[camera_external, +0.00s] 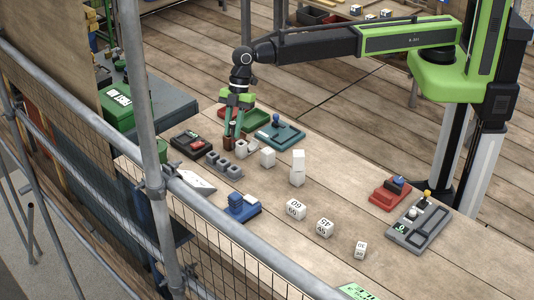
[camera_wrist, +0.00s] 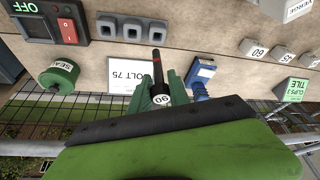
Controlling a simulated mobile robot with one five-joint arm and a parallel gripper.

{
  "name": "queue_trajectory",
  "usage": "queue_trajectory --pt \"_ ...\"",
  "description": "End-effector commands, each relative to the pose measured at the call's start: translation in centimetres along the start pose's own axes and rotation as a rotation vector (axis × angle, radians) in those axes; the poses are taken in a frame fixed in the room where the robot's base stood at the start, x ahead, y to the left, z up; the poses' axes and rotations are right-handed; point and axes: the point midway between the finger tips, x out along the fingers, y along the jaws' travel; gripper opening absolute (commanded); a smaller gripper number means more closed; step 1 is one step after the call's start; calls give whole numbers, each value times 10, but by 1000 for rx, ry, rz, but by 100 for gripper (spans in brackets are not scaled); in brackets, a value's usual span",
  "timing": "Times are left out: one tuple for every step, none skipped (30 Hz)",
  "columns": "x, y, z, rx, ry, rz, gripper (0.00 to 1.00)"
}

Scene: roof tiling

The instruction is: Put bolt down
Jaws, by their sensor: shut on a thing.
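The bolt has a dark shaft with a reddish mark and a round white end reading 90. A white card (camera_wrist: 137,75), partly hidden by the fingers and reading "OLT 75", lies behind it. The holed block also shows in the wrist view (camera_wrist: 132,40). I cannot tell whether the bolt touches anything below.
A dark switch box (camera_external: 191,144) stands left of the holed block, and a blue device (camera_external: 238,208) stands nearer. White numbered blocks (camera_external: 296,209) lie to the right. Green and teal trays (camera_external: 284,135) are behind. Scaffold poles (camera_external: 146,130) and mesh run along the near edge.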

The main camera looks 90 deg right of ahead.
Motion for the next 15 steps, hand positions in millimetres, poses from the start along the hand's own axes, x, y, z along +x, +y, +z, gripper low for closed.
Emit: queue_trajectory --pt "9 -23 -22 -43 3 -21 0" --pt "13 -37 -34 -66 4 -33 0" --pt "19 -55 -49 -92 6 -48 0" --pt "23 -68 -59 -109 7 -57 0" --pt "26 -80 -69 -125 8 -65 0" --pt "31 -96 -80 -146 8 -74 0" --pt "34 -106 -87 -159 9 -80 0" --pt "36 -116 -93 -172 9 -85 0" --pt "39 -127 -100 -186 9 -91 0" --pt "40 -134 -104 -196 9 -94 0" --pt "42 -140 -108 -203 9 -97 0" --pt "43 -146 -111 -211 9 -100 0" --pt "44 -150 -114 -215 9 -102 0" --pt "44 -153 -115 -219 9 -104 0" --pt "45 -155 -116 -221 9 -105 0"
